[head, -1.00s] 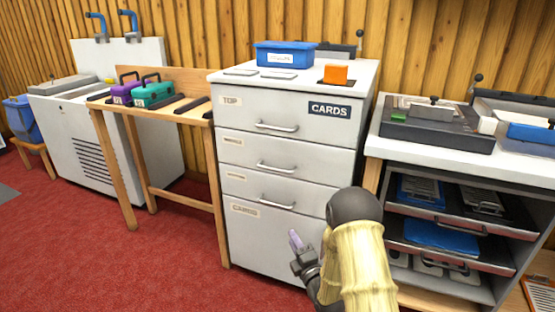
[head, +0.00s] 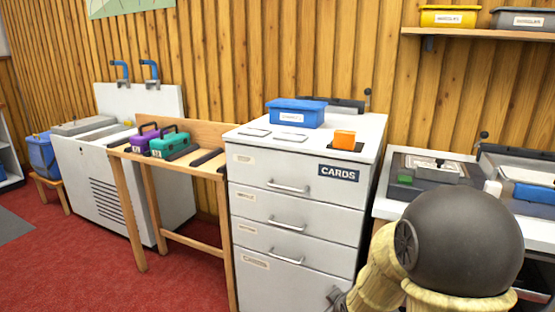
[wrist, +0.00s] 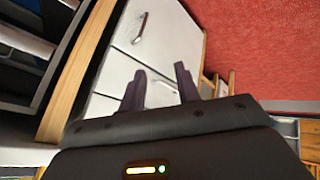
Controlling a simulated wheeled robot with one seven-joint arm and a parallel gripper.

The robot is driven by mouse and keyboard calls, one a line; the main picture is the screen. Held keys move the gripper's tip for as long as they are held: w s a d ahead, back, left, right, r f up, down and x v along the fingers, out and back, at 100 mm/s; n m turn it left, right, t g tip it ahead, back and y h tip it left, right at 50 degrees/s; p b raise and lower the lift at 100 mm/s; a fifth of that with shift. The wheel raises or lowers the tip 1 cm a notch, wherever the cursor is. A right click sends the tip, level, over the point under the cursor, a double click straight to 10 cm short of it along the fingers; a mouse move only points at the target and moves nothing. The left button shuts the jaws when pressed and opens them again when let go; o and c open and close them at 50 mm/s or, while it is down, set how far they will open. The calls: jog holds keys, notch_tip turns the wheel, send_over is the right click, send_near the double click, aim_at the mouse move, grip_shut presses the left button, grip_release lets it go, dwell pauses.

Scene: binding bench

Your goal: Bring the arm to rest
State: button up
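My gripper (wrist: 160,85) shows in the wrist view with its two dark fingers apart and nothing between them. It points toward the white drawer cabinet (wrist: 120,75), which appears tilted there. In the head view my arm (head: 455,245) is folded close to the camera at the lower right, and its dark round joint covers part of the right-hand bench. The gripper's fingers cannot be made out in the head view. The white cabinet (head: 290,235) with the CARDS label stands just left of my arm, with all its drawers shut.
On the cabinet are a blue bin (head: 296,112) and an orange block (head: 345,137). A wooden table (head: 190,165) holds a purple case (head: 145,139) and a teal case (head: 170,143). A wall shelf (head: 480,35) carries bins. The red floor (head: 100,270) at left is open.

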jog(key=s+r+m+g+p, duration=0.2)
jog(key=s+r+m+g, duration=0.15)
jog(key=s, duration=0.35)
jog(key=s+r+m+g+p, duration=0.1)
jog(key=s+r+m+g, duration=0.2)
jog(key=s, duration=0.5)
notch_tip(320, 180, up, 37)
jog(key=t+p, duration=0.1)
jog(key=p, duration=3.6)
jog(key=shift+w+d+m+p, duration=0.25)
jog(key=shift+d+m+p, duration=0.1)
jog(key=shift+m, duration=0.1)
